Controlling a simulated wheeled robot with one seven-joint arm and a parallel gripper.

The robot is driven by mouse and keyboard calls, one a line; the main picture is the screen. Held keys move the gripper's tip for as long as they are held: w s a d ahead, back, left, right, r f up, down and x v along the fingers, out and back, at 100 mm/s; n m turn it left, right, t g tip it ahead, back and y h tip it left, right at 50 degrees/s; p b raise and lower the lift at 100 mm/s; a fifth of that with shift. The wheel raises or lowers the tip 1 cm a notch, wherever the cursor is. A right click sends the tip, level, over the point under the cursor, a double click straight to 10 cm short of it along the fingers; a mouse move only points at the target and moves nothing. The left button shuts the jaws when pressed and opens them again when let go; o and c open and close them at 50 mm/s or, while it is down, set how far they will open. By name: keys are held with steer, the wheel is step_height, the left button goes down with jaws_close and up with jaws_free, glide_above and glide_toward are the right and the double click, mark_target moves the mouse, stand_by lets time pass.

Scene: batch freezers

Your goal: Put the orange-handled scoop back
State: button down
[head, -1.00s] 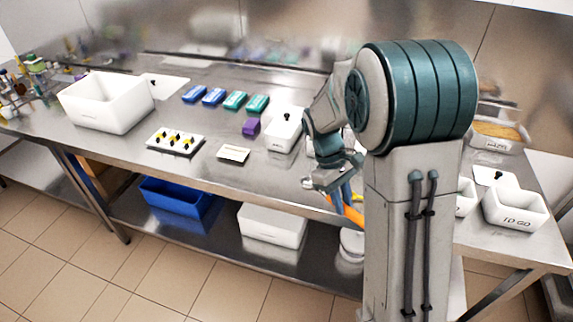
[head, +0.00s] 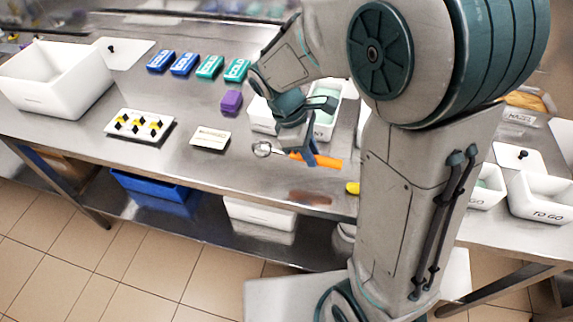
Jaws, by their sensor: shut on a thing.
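The orange-handled scoop (head: 330,162) shows in the head view above the front part of the steel counter. Its metal bowl (head: 262,148) points left and its orange handle points right. My gripper (head: 311,155) is shut on the scoop's handle, near where the handle meets the metal. The fingers hide part of the handle. A reflection of the orange shows on the counter below it. I cannot tell how high the scoop is above the counter.
White tubs (head: 327,107) stand just behind my gripper, one with pale green contents. A purple block (head: 231,102), a small card (head: 210,138) and a tray with yellow-black pieces (head: 139,126) lie left. A yellow thing (head: 352,188) shows beside my arm. Front counter is mostly clear.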

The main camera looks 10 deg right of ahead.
mark_target(289, 157)
steer(key=a+f, duration=0.1)
steer(key=w+a+f, duration=0.1)
steer(key=a, duration=0.1)
steer(key=a+f, duration=0.1)
steer(key=shift+w+a, duration=0.15)
steer(key=shift+a, duration=0.15)
steer(key=shift+f, duration=2)
steer(key=shift+f, duration=0.1)
steer(key=shift+f, duration=0.15)
steer(key=c, duration=1.3)
jaws_free()
